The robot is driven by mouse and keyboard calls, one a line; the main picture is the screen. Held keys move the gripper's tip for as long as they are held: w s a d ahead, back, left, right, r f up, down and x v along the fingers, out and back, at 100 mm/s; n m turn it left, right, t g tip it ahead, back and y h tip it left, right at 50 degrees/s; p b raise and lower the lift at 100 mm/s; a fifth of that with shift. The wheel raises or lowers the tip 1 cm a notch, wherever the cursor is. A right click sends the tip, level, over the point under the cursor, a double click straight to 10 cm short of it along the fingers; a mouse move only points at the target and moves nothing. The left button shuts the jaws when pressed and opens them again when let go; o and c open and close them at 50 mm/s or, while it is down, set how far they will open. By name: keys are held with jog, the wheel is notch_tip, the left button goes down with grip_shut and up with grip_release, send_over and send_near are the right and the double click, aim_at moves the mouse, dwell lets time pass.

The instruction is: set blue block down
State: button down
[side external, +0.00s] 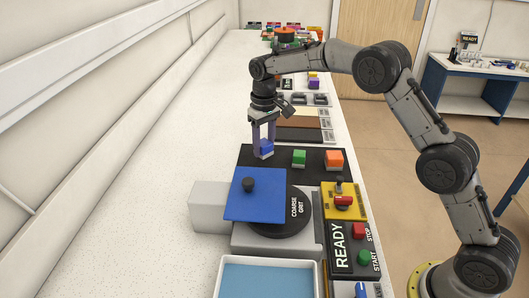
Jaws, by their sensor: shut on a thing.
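The blue block (266,147) is between the fingertips of my gripper (264,143), which is shut on it. The block is at the left part of a black panel (321,171). I cannot tell whether it touches the panel or hangs just above it.
A blue plate with a dark knob (249,185) lies in front of the panel, over a dark disc marked COARSE GRIT (295,208). A yellow switch box (344,201) and a READY panel (341,247) stand at right. The white counter (190,130) is clear at left.

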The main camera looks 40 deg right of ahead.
aim_at(264, 153)
jog(key=shift+f, duration=1.3)
jog(key=shift+f, duration=0.2)
jog(key=shift+c, duration=1.6)
grip_release()
jog(key=shift+r, duration=0.1)
